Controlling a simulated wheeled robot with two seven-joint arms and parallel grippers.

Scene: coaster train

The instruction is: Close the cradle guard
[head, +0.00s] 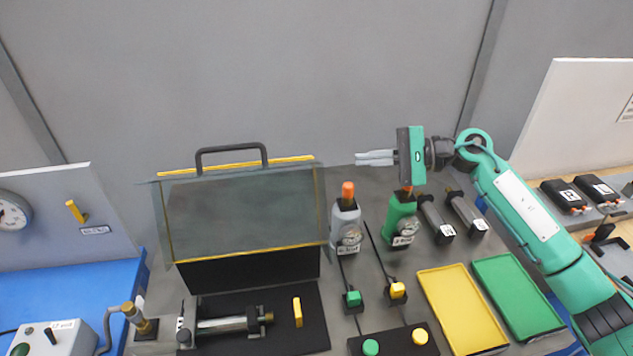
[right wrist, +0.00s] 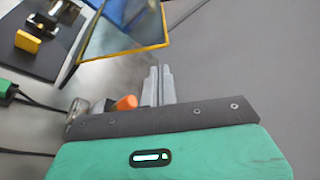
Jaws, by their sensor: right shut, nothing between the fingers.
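The cradle guard (head: 240,215) is a clear panel with yellow edging and a dark handle (head: 231,150) on top. In the head view it stands raised at the back of the black cradle base (head: 290,325). A metal cylinder (head: 222,325) lies in the cradle, beside a small yellow block (head: 297,312). My right gripper (head: 360,158) is shut and empty, to the right of the guard and apart from it, pointing left. In the right wrist view its fingers (right wrist: 158,85) are together and the guard's yellow edge (right wrist: 140,48) shows beyond them. My left gripper is not in view.
A grey bottle (head: 345,225) and a green bottle (head: 401,220), both with orange tops, stand right of the guard, below my right gripper. A yellow tray (head: 425,285) and a green tray (head: 545,318) lie at the front right. A gauge panel (head: 60,215) stands at the left.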

